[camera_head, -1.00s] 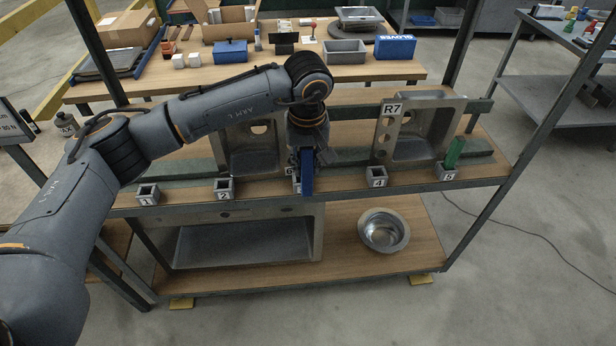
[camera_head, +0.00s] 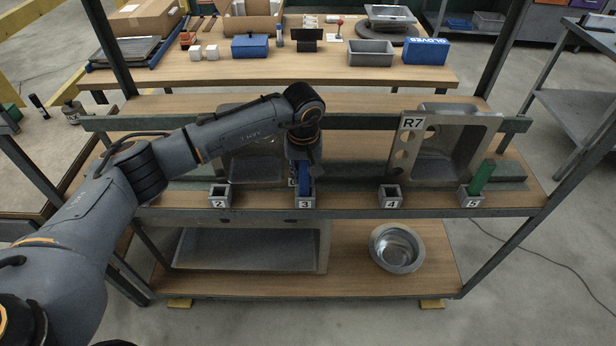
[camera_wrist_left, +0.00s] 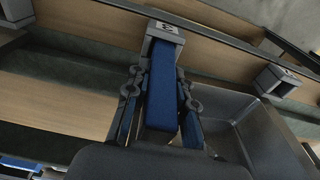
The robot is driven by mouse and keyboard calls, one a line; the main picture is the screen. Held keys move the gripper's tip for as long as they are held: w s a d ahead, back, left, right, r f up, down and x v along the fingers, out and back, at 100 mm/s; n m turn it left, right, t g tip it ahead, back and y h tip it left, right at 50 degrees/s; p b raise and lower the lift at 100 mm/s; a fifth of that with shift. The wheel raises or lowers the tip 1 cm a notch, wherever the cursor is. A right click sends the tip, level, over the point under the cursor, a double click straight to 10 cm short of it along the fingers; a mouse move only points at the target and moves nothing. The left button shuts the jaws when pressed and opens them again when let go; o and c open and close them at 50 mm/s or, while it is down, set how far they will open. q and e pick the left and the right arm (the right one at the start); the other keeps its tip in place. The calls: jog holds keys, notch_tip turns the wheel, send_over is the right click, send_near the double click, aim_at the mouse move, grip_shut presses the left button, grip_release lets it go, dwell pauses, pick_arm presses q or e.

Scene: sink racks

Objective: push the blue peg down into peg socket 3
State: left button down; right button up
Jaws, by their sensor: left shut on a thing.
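The blue peg (camera_head: 305,181) stands roughly upright at peg socket 3 (camera_head: 304,203), a small grey square holder on the rack's front edge. Its lower end appears to be in the socket's mouth; how deep it sits I cannot tell. In the left wrist view the blue peg (camera_wrist_left: 162,88) lies in line with the socket (camera_wrist_left: 166,32) and meets its opening. My left gripper (camera_head: 304,168) is above the socket, shut on the peg's upper part. Its fingers (camera_wrist_left: 160,108) flank the peg in the wrist view. My right gripper is not in view.
Sockets 2 (camera_head: 219,203) and 4 (camera_head: 390,203) are empty on either side. A green peg (camera_head: 482,177) leans in socket 5 (camera_head: 471,202). A sink marked R7 (camera_head: 412,125) stands behind at right. A steel bowl (camera_head: 397,248) sits on the lower shelf.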

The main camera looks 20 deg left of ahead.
aim_at(305, 179)
pick_arm(q)
jog(key=shift+d, duration=0.45)
jog(key=c, duration=1.6)
grip_release()
jog(key=shift+s, duration=0.15)
jog(key=o, duration=0.4)
jog(key=shift+a+f, duration=0.1)
jog(key=shift+a, duration=0.15)
jog(key=shift+o, duration=0.4)
jog(key=shift+a, duration=0.15)
jog(key=shift+d, duration=0.2)
jog(key=shift+r, duration=0.3)
notch_tip(305, 179, up, 12)
jog(key=s+b, duration=0.1)
jog(key=b, duration=0.2)
jog(key=shift+s+d+f, duration=0.15)
jog(key=shift+f, duration=0.1)
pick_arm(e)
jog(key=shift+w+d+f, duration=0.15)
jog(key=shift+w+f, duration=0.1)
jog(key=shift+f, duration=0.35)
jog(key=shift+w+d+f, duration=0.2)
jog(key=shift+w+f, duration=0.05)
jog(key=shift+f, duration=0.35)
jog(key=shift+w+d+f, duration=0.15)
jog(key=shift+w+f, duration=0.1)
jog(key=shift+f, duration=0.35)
